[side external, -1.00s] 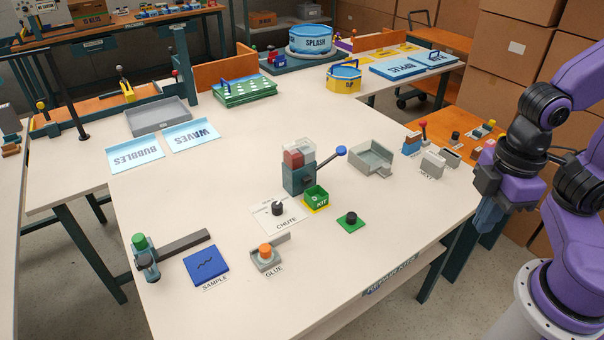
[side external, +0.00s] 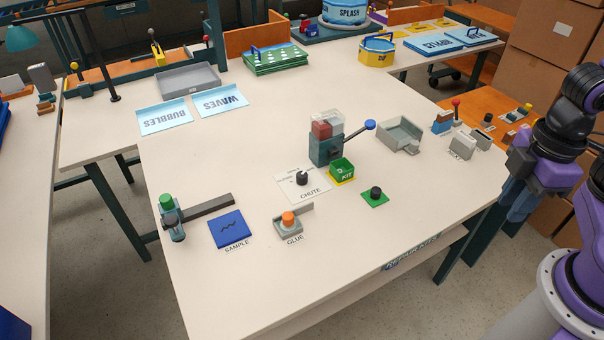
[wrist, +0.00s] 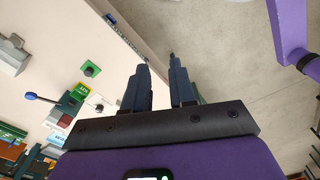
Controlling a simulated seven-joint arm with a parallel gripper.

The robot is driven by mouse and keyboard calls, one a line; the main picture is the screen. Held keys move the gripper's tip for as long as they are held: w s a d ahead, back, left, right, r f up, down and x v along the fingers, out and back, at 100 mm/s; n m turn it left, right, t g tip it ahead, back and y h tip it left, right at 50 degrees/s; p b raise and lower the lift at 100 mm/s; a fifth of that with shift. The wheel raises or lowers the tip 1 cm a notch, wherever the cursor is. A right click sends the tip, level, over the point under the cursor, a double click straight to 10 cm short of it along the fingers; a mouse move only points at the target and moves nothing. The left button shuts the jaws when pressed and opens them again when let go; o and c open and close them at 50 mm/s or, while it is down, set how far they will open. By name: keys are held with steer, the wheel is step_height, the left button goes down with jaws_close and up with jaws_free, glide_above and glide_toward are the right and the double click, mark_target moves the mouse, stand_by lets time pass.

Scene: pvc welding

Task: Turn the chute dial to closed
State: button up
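The chute dial (side external: 302,179) is a black knob on a white plate (side external: 318,186) labelled CHUTE, near the middle of the table in the side view. Its pointer setting is too small to read. In the wrist view a small black knob (wrist: 99,107) shows on a pale plate beside the green kit box. My gripper (side external: 517,212) hangs past the table's right edge in the side view, far from the dial. In the wrist view its two dark fingers (wrist: 158,64) stand apart with nothing between them.
A dispenser (side external: 325,145) with a blue-knobbed lever (side external: 370,125) stands behind the dial, with the green KIT box (side external: 342,172) beside it. A black knob on a green plate (side external: 375,193), a glue button (side external: 288,218) and a blue sample pad (side external: 228,230) are nearby. The front right tabletop is clear.

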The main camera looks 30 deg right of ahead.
steer(key=o, duration=0.5)
steer(key=shift+w+a, duration=0.45)
steer(key=shift+w, duration=0.1)
steer(key=w+a+m, duration=0.2)
steer(key=w+a, duration=0.1)
steer(key=w, duration=0.2)
steer(key=shift+w+a+f+t, duration=0.15)
steer(key=shift+w+a+t, duration=0.15)
steer(key=shift+a, duration=0.1)
steer(key=m+t, duration=0.4)
steer(key=m, duration=0.4)
glide_above(303, 175)
steer(key=s+d, duration=0.2)
steer(key=s, duration=0.4)
step_height(303, 175, down, 12)
steer(key=r, duration=0.1)
steer(key=shift+y, duration=0.4)
steer(key=x, duration=1.1)
steer(key=s+x, duration=0.1)
steer(key=x, duration=0.5)
steer(key=shift+a+f, duration=0.1)
steer(key=shift+f, duration=0.15)
steer(key=c, duration=1)
